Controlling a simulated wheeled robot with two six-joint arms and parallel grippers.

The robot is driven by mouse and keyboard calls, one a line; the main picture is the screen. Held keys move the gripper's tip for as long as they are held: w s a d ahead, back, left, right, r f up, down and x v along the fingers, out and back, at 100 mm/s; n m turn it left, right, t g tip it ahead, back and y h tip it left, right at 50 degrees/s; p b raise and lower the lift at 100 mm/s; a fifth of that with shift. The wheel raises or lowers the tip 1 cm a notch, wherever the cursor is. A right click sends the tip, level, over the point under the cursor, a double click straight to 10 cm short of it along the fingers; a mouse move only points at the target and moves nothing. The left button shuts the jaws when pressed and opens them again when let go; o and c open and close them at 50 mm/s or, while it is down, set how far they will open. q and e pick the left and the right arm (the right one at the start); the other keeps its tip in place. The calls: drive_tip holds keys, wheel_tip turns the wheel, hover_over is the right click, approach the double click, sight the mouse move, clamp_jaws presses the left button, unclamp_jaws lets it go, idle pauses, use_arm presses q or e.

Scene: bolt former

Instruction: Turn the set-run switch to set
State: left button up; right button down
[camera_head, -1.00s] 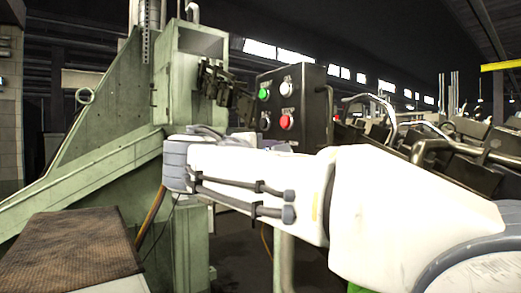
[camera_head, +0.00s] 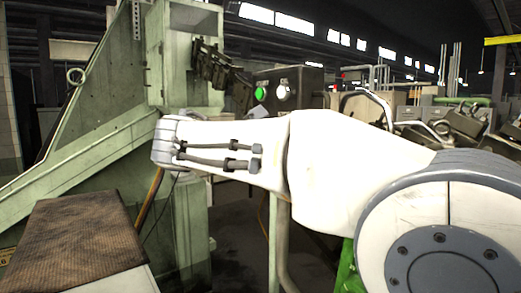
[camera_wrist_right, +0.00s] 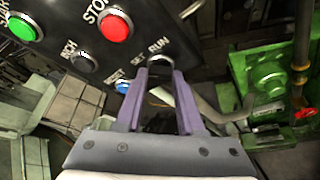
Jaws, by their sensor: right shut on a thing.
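The set-run switch (camera_wrist_right: 160,66) is a dark knob under the labels SET and RUN on the black control panel (camera_wrist_right: 135,45) in the right wrist view. My right gripper (camera_wrist_right: 158,76) has its two purple fingers on either side of the knob and is shut on it. Which label the knob points to cannot be told. In the head view the panel (camera_head: 310,88) stands behind my right arm, which hides its lower part, the switch and the right gripper. My left gripper is not in view.
In the right wrist view a red STOP button (camera_wrist_right: 116,25), a green button (camera_wrist_right: 25,27), a grey INCH button (camera_wrist_right: 84,62) and a blue button (camera_wrist_right: 122,86) sit near the switch. A green machine frame (camera_head: 100,120) stands left of the panel in the head view.

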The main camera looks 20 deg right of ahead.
idle(0.5)
drive_tip(key=c, duration=0.5)
unclamp_jaws()
drive_tip(key=shift+a, duration=0.1)
drive_tip(key=b+v, duration=0.3)
drive_tip(key=v, duration=0.7)
drive_tip(key=shift+s+a, duration=0.1)
drive_tip(key=shift+s, duration=0.05)
